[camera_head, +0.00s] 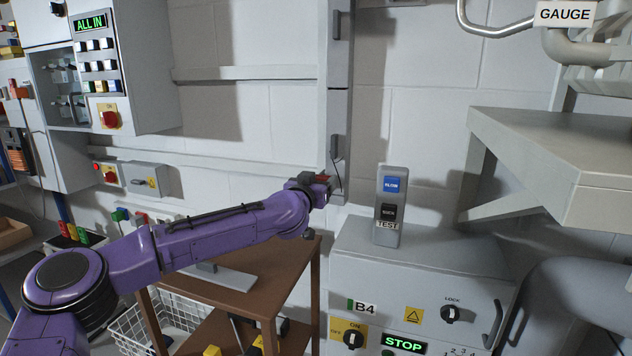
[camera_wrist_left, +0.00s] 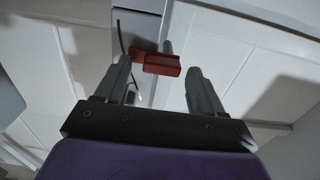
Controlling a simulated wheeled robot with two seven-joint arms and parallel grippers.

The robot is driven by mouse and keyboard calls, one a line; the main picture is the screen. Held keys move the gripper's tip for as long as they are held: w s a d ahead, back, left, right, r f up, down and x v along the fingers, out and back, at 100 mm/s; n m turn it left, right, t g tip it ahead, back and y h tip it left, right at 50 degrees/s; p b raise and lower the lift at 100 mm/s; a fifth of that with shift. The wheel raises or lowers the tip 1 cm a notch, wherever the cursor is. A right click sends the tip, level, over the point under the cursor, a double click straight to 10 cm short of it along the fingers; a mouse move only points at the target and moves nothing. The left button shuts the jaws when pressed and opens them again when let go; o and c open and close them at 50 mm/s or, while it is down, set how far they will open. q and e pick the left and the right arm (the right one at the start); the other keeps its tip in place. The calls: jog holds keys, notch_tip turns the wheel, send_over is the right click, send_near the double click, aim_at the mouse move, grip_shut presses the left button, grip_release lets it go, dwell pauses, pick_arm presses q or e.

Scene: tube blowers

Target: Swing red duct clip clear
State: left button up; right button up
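The red duct clip (camera_wrist_left: 155,63) shows in the wrist view ahead of my left gripper, in front of a grey vertical duct (camera_wrist_left: 134,28). My left gripper (camera_head: 316,182) is at the lower part of the duct (camera_head: 339,100). In the wrist view its two fingers (camera_wrist_left: 159,68) are apart, one on each side of the clip. The left finger is close to the clip; whether it touches is unclear. A gap shows at the right finger. My right gripper is not in view.
A brown table (camera_head: 240,290) stands below my left arm. A grey cabinet (camera_head: 420,270) with a TEST switch box (camera_head: 390,207) stands right of the gripper. A grey shelf (camera_head: 560,150) juts out at the right. A thin dark cable hangs by the duct.

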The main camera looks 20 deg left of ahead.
pick_arm(q)
jog(key=c, duration=0.9)
jog(key=shift+a, duration=0.1)
jog(key=shift+c, duration=0.2)
jog(key=shift+r, duration=0.1)
